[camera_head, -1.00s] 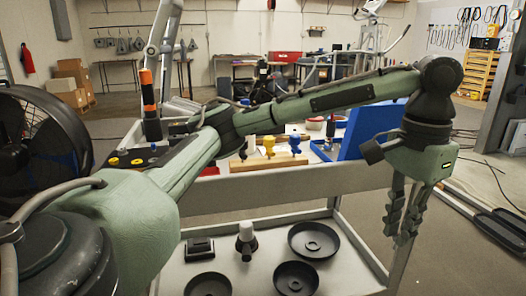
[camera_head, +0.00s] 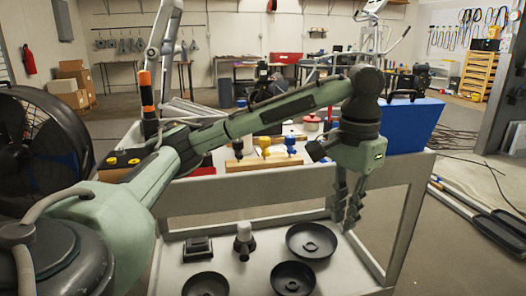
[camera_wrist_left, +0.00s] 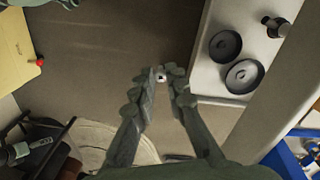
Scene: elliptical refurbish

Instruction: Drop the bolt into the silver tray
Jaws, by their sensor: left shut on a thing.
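My left gripper (camera_head: 347,222) hangs fingers down in front of the cart, above and to the right of the black round pans. It also shows in the left wrist view (camera_wrist_left: 160,75), with its fingers shut on a small metal bolt (camera_wrist_left: 161,77) at the tips. Most of the bolt is hidden by the fingers, and I cannot make it out in the head view. I cannot pick out a silver tray for certain in either view. My right gripper is not in view.
The cart (camera_head: 300,186) has a lower shelf with several black pans (camera_head: 311,241) and a white-topped fitting (camera_head: 244,240). On its top are a blue case (camera_head: 412,124) and a wooden block with coloured knobs (camera_head: 264,162). A large black fan (camera_head: 40,140) stands at left.

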